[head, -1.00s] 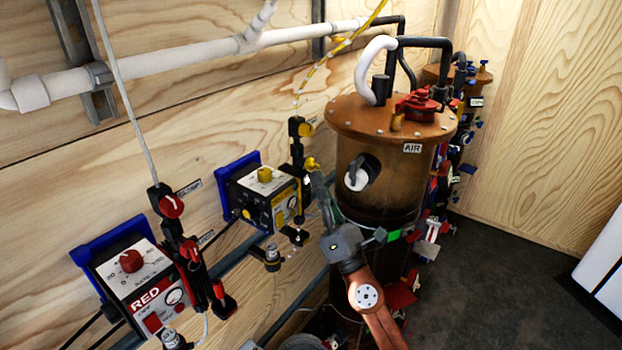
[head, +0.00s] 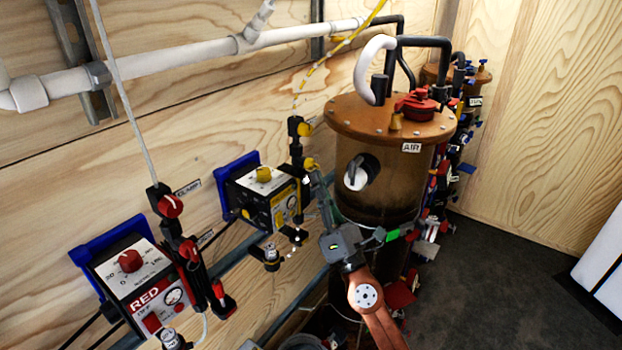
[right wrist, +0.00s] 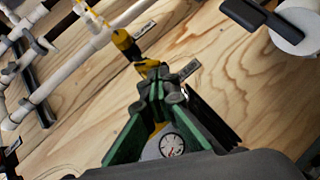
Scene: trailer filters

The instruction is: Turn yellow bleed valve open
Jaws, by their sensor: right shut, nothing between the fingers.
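A black valve column on the wall carries two yellow knobs, an upper one (head: 305,129) and a lower one (head: 310,163). Their labels are too small to read in the head view, so I cannot tell by text which is the bleed valve. My right gripper (head: 316,178) reaches up from the lower right, with its fingertips right at the lower yellow knob. In the right wrist view the green-padded fingers (right wrist: 160,78) come together at the tips and are shut with nothing held. The upper yellow valve (right wrist: 124,40) shows beyond them; the lower knob is mostly hidden there. My left gripper is out of view.
The yellow pump box (head: 264,190) is left of the fingertips. The brown AIR canister (head: 378,190) stands close on the right. The RED pump box (head: 138,285) and its valves are lower left. A white pipe (head: 180,60) runs along the wall above.

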